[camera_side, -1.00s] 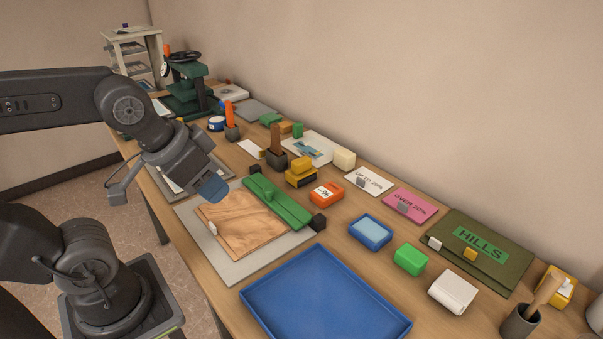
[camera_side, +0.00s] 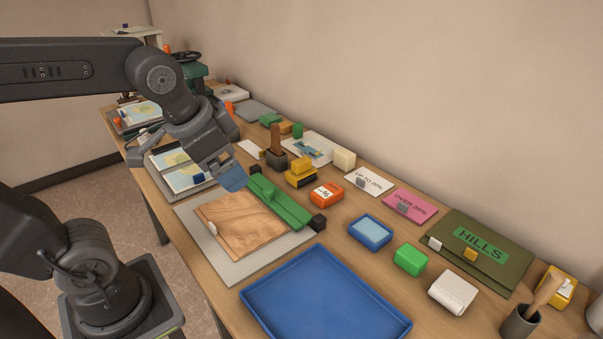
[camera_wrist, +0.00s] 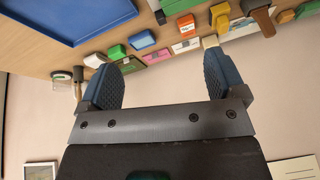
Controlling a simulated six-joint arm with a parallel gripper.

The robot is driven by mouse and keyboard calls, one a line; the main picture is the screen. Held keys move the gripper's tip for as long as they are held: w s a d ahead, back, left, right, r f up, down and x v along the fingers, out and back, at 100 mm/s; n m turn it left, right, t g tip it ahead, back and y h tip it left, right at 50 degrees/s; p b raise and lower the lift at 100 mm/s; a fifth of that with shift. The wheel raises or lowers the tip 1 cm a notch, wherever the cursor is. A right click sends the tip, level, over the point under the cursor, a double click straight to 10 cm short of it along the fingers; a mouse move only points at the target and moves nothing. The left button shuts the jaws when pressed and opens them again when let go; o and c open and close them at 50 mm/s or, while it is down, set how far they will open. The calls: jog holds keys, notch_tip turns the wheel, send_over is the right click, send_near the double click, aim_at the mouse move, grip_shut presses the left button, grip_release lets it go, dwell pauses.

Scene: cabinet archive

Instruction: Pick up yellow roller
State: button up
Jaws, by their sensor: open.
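A yellow piece (camera_side: 301,164) sits on a black-and-yellow base on the table, behind the long green bar. It is the likeliest yellow roller, but its shape is too small to be sure; it also shows as a yellow shape at the top of the wrist view (camera_wrist: 219,17). My gripper (camera_side: 234,179) is above the table, left of the yellow piece and apart from it. In the wrist view my gripper (camera_wrist: 163,82) has its two blue fingers spread wide, with nothing between them.
A wooden board (camera_side: 238,226) and green bar (camera_side: 276,202) lie in front of my gripper. A brown-handled tool in a dark holder (camera_side: 276,160) stands beside the yellow piece. An orange box (camera_side: 326,194) lies to its right. An empty blue tray (camera_side: 325,298) is at the front.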

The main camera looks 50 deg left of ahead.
jog(key=w+a+r+m+g+y, duration=0.1)
jog(key=w+a+m, duration=0.15)
jog(key=w, duration=0.45)
jog(key=w+a+r+m+g+y, duration=0.1)
jog(key=w+m, duration=0.3)
jog(key=w, duration=0.2)
jog(key=m+g+y, duration=0.2)
jog(key=m+g, duration=0.1)
jog(key=m, duration=0.6)
send_over(302, 160)
jog(key=d, duration=0.5)
notch_tip(302, 160, down, 9)
jog(key=x, duration=0.8)
jog(key=shift+w+f, duration=0.15)
jog(key=shift+w, duration=0.15)
jog(key=shift+s+x, duration=0.15)
jog(key=shift+x, duration=1.3)
jog(key=shift+s+x, duration=0.15)
jog(key=shift+x, duration=1.3)
jog(key=shift+d, duration=0.1)
jog(key=c, duration=0.7)
